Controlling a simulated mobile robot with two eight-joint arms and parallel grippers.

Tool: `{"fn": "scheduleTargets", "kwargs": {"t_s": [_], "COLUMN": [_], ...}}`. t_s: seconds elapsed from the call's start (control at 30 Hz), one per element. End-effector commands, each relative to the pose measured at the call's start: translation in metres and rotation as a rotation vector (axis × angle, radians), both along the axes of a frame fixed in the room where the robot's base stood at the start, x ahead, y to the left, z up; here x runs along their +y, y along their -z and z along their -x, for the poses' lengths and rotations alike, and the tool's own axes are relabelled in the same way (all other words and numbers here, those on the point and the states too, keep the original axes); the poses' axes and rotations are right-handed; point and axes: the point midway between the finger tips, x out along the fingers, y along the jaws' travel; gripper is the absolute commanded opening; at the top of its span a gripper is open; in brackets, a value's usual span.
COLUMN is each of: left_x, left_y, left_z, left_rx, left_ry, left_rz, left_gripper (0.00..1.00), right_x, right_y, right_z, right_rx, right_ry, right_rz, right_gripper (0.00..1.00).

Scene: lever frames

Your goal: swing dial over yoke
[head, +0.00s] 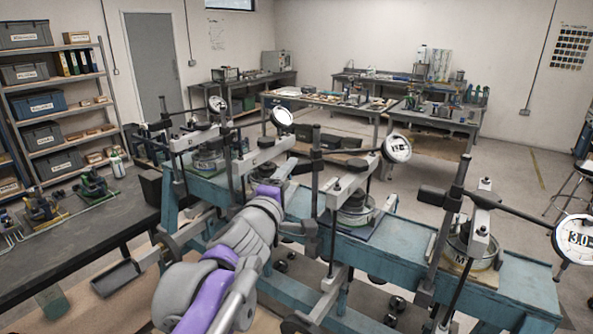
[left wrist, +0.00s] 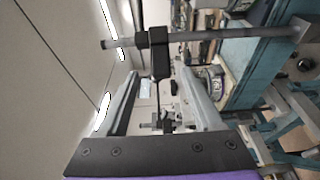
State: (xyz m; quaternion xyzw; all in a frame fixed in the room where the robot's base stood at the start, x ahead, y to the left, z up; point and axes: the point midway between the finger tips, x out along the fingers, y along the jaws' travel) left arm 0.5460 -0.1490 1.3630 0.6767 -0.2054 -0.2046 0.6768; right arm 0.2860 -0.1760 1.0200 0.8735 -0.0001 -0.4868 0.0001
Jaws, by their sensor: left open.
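Several lever frames stand in a row on the blue bench, each with a dark post, a side arm and a round white dial. The dial (head: 397,148) nearest my left gripper (head: 298,197) hangs at the right end of a side arm clamped to a dark post (head: 316,180). Under that frame's pale beam (head: 350,180) is a round pan (head: 355,210). I cannot tell which part is the yoke. My left gripper is open near the post. In the left wrist view its two fingers point toward the post's clamp block (left wrist: 156,52). My right gripper is not in view.
The blue bench (head: 395,258) runs across the middle. Other dials (head: 575,238) (head: 282,117) stick out from neighbouring frames, with posts close to my arm. A dark worktable (head: 75,230) stands at the left. Open floor (head: 500,170) lies behind the bench.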

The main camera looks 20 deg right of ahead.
Motion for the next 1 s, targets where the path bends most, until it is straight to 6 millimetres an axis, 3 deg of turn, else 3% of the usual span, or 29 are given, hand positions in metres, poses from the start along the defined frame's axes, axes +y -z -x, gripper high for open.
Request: {"fn": "scheduleTargets", "kwargs": {"t_s": [0.17,0.47,0.67,0.73,0.77,0.87,1.0], "left_x": [0.008,0.009,0.022,0.034,0.040,0.061,0.091], "left_y": [0.000,0.000,0.011,0.025,0.033,0.071,0.142], "left_z": [0.012,0.014,0.022,0.033,0.039,0.066,0.109], "left_rx": [-0.001,0.000,-0.040,-0.082,-0.102,-0.161,-0.185], "left_ry": [0.000,0.000,0.011,0.031,0.042,0.099,0.198], "left_rz": [-0.001,0.000,-0.050,-0.115,-0.151,-0.300,-0.542], "left_gripper": [0.68,0.68,0.68,0.68,0.68,0.68,0.68], "right_x": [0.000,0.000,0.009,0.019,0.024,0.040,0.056], "right_y": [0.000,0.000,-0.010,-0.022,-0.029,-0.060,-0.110], "right_z": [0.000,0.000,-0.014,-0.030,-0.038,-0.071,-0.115], "right_rx": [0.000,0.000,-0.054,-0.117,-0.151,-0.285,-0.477], "right_ry": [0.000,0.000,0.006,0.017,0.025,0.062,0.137], "right_rz": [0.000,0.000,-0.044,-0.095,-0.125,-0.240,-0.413], "right_gripper": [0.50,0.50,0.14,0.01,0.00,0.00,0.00]}}
